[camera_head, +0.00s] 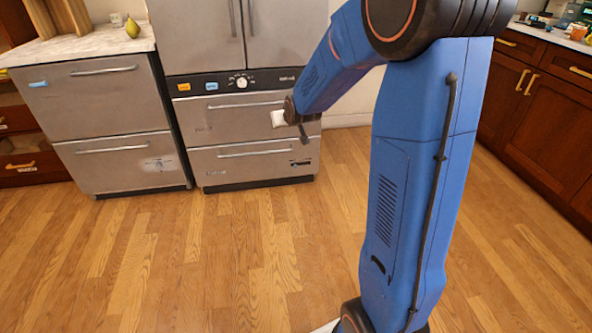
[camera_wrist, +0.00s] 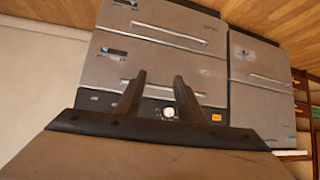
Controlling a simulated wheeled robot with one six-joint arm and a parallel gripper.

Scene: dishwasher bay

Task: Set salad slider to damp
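A steel fridge (camera_head: 197,35) has a dark control strip (camera_head: 205,87) with a white round knob, above an upper drawer (camera_head: 215,128) and a lower drawer (camera_head: 225,168). A small dark and blue strip (camera_head: 300,162) sits low right on the lower drawer. The wrist view, upside down, shows a similar strip (camera_wrist: 115,51) on the upper drawer; the arm covers it in the head view. I cannot tell which is the salad slider, nor its setting. My gripper (camera_wrist: 160,82) has its two fingers apart with nothing between them, in front of the drawers.
A steel dishwasher-like drawer unit (camera_head: 105,100) stands to the left, under a counter with a pear (camera_head: 132,28). Wooden cabinets (camera_head: 540,110) stand at the right. The wooden floor (camera_head: 200,260) in front of the fridge is clear.

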